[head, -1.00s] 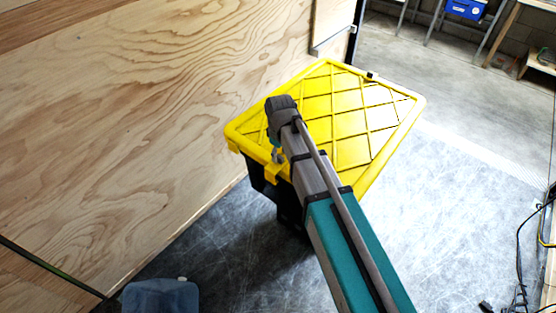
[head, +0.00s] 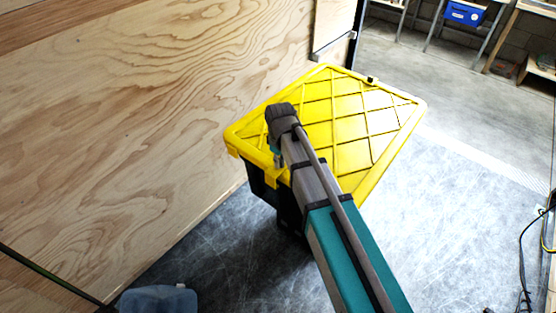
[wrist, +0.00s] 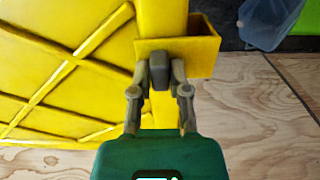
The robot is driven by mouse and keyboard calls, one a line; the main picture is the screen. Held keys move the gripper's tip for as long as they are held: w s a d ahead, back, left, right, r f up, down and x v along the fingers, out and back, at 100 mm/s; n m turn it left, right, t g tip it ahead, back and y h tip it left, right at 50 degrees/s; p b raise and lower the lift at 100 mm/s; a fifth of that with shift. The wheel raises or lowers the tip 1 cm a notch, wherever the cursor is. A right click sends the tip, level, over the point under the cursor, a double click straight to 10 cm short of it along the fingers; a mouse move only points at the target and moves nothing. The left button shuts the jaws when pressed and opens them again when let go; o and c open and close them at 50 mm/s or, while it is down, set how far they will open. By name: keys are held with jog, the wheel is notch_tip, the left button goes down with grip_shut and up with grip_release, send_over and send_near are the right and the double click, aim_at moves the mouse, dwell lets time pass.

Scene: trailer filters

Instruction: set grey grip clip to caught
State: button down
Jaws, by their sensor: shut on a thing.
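The yellow lid (head: 345,125) covers a dark bin (head: 262,182) beside the plywood wall. In the wrist view, the lid's ribbed top (wrist: 60,75) lies at left, with a yellow latch pocket (wrist: 202,50) at its edge. The grey grip clip (wrist: 159,72) is a small dark grey block in front of the yellow latch piece. My gripper (wrist: 160,66) has its two fingers on either side of the clip, shut on it. In the head view, my arm hides most of the clip and the fingers; whether the clip is caught cannot be told.
A plywood wall (head: 140,110) stands close along the bin's left side. A translucent blue-grey jug (head: 158,299) is on the floor at lower left. Open concrete floor (head: 440,205) lies to the right.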

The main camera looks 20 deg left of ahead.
jog(key=shift+w+d, duration=0.25)
jog(key=shift+w, duration=0.4)
jog(key=shift+w+d, duration=0.25)
jog(key=shift+w, duration=0.35)
jog(key=c, duration=0.6)
grip_release()
jog(key=shift+r, duration=0.1)
